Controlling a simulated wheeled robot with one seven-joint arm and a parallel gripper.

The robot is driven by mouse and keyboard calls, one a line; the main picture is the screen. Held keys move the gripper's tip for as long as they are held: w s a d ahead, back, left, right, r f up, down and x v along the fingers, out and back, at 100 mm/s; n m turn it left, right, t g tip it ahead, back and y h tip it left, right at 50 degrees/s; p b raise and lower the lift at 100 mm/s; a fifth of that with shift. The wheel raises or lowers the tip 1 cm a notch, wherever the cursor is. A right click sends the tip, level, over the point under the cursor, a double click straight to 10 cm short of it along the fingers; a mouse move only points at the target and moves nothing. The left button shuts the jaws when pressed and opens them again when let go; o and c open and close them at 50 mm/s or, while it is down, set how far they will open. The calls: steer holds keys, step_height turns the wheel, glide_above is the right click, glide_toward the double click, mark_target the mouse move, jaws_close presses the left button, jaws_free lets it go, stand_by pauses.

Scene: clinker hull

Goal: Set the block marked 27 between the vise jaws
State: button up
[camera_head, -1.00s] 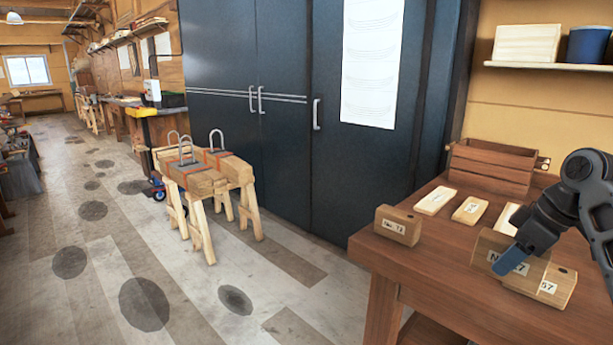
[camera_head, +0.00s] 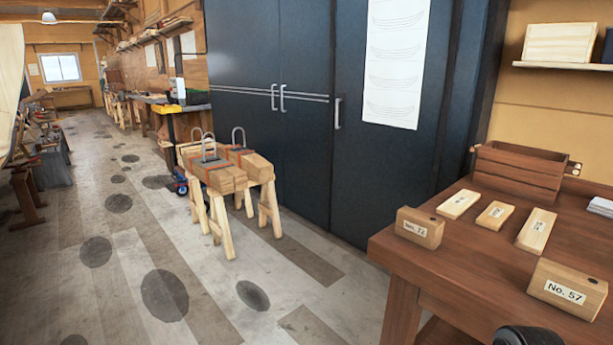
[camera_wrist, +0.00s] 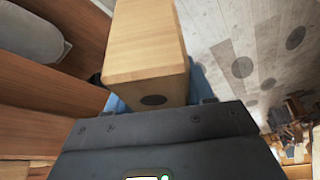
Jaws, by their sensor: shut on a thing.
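My gripper (camera_wrist: 157,97) is shut on a wooden block (camera_wrist: 146,45) in the wrist view, with its blue fingers showing at either side. The block has a dark round spot on its near end; its label is out of sight, so I cannot read its number here. In the head view the gripper and held block are out of frame; only a dark part of my arm (camera_head: 530,336) shows at the bottom edge. I can make out no vise in either view.
A block marked No. 57 (camera_head: 566,290) and one that looks marked No. 72 (camera_head: 419,228) stand on the brown bench (camera_head: 450,270), with several pale flat pieces and a wooden crate (camera_head: 522,170). Sawhorses (camera_head: 233,215) stand by the dark cabinet (camera_head: 300,80). The floor at left is open.

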steer(key=s+a+f+m, duration=0.2)
steer(key=s+a+f, duration=0.1)
steer(key=a+f, duration=0.4)
steer(key=shift+s+f+h, duration=0.25)
steer(key=shift+f+h, duration=0.15)
steer(key=shift+f, duration=0.15)
steer(key=shift+a, duration=0.15)
